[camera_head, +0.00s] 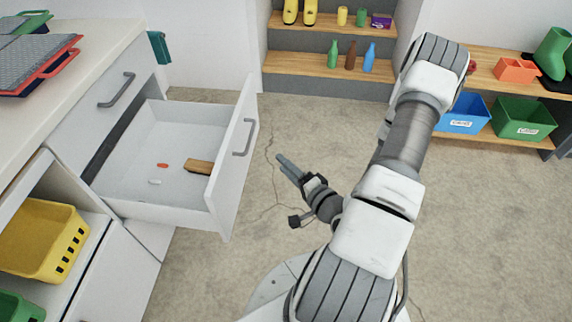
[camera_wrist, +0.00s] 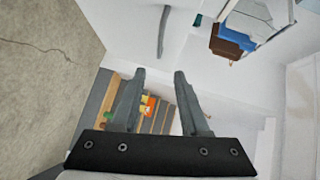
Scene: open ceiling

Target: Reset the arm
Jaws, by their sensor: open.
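My gripper (camera_head: 283,163) is over the floor in the head view, to the right of the open drawer's front, with the fingers pointing up and left towards it. My arm reaches up from the bottom and folds back down to it. In the wrist view my gripper (camera_wrist: 160,75) shows two grey fingers spread apart with nothing between them. The open drawer (camera_head: 182,208) holds a brown block (camera_head: 198,166), a small red item (camera_head: 162,165) and a small white item (camera_head: 154,182). The drawer's grey handle (camera_wrist: 163,30) shows ahead of the fingers in the wrist view.
A yellow basket (camera_head: 40,240) sits on the cabinet shelf at left. The counter (camera_head: 75,100) carries red-rimmed and green-rimmed trays. Shelves with bottles (camera_head: 351,56) stand at the back. Blue (camera_head: 464,113) and green (camera_head: 521,118) bins are at right. The floor right of my arm is clear.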

